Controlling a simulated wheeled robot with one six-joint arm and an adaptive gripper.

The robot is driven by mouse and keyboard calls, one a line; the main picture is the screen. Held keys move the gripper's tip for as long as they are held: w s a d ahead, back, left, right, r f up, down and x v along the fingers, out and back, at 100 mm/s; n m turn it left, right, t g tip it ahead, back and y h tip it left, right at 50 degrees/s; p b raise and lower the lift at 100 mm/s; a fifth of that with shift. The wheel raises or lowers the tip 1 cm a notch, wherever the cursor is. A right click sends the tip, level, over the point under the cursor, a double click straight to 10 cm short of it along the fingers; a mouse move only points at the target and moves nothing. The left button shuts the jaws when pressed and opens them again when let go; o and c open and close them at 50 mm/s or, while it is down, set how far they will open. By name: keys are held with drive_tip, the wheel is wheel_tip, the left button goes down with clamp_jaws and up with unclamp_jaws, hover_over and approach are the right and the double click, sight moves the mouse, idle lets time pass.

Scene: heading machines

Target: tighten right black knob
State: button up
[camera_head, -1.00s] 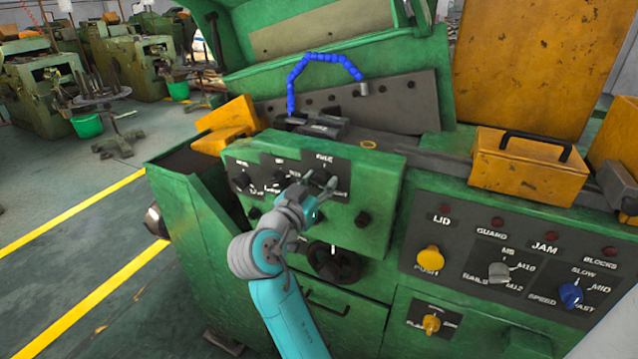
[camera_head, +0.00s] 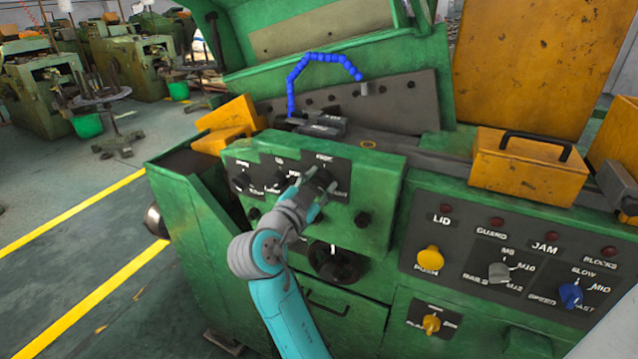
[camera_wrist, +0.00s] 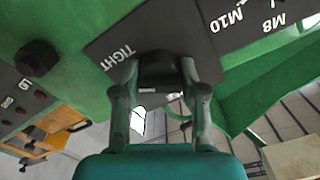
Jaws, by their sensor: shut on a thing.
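The right black knob (camera_head: 323,177) is at the right end of the dark label strip on the green machine's front panel. In the wrist view the black knob (camera_wrist: 160,70) sits between my two fingers, beside the word TIGHT; the marks M10 and M8 are to its right. My gripper (camera_head: 312,186) is shut on this knob; it also shows in the wrist view (camera_wrist: 160,90). The fingers partly hide the knob in the head view. The middle black knob (camera_head: 280,179) and the left black knob (camera_head: 242,182) are left of it.
A black handwheel (camera_head: 335,263) is below my gripper, and a small black knob (camera_head: 363,219) is at lower right. A control panel (camera_head: 460,255) with yellow, grey and blue knobs is further right. Open floor (camera_head: 70,280) lies left.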

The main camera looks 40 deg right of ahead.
drive_tip(key=shift+f, duration=0.1)
drive_tip(key=o, duration=1.1)
drive_tip(key=shift+o, duration=0.2)
drive_tip(key=v, duration=1.2)
